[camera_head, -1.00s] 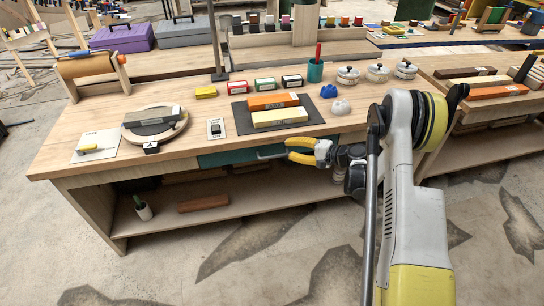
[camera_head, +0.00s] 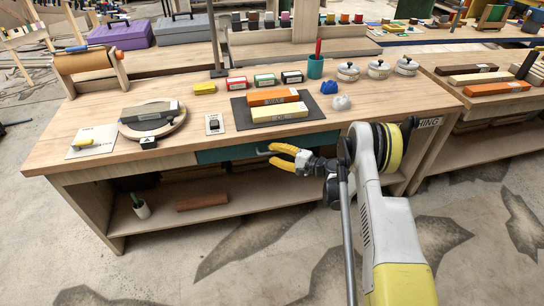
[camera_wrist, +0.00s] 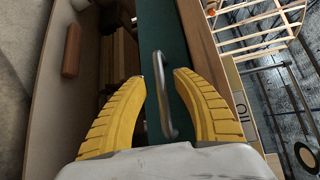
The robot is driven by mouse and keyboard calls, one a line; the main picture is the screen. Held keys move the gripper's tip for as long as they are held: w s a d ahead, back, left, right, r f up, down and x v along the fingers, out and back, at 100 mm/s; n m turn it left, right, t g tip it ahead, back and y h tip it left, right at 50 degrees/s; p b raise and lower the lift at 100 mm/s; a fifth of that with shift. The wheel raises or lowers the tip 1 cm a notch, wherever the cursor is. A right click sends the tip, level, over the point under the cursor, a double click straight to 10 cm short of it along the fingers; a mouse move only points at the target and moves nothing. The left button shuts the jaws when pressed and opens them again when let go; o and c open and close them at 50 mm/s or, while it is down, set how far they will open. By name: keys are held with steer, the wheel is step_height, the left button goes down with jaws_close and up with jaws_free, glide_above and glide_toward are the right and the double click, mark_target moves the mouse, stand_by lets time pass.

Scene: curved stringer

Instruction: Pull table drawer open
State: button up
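The table drawer has a dark green front (camera_head: 228,154) under the wooden tabletop and looks closed. Its metal bar handle (camera_wrist: 163,95) stands out from the green front in the wrist view. My gripper (camera_head: 272,156) has yellow fingers and is at the drawer front, by the right part of the handle. In the wrist view my gripper (camera_wrist: 160,82) is open, with one finger on each side of the handle. In the head view the fingers hide part of the handle.
The wooden workbench (camera_head: 100,172) carries whetstones on a dark mat, small boxes, a teal cup (camera_head: 315,66) and lidded pots. A lower shelf (camera_head: 170,214) holds a reddish-brown block (camera_head: 202,201). Concrete floor (camera_head: 250,265) lies free in front.

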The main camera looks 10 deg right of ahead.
steer(key=shift+w+a, duration=0.25)
steer(key=shift+w, duration=0.05)
jaws_close()
steer(key=shift+s, duration=0.1)
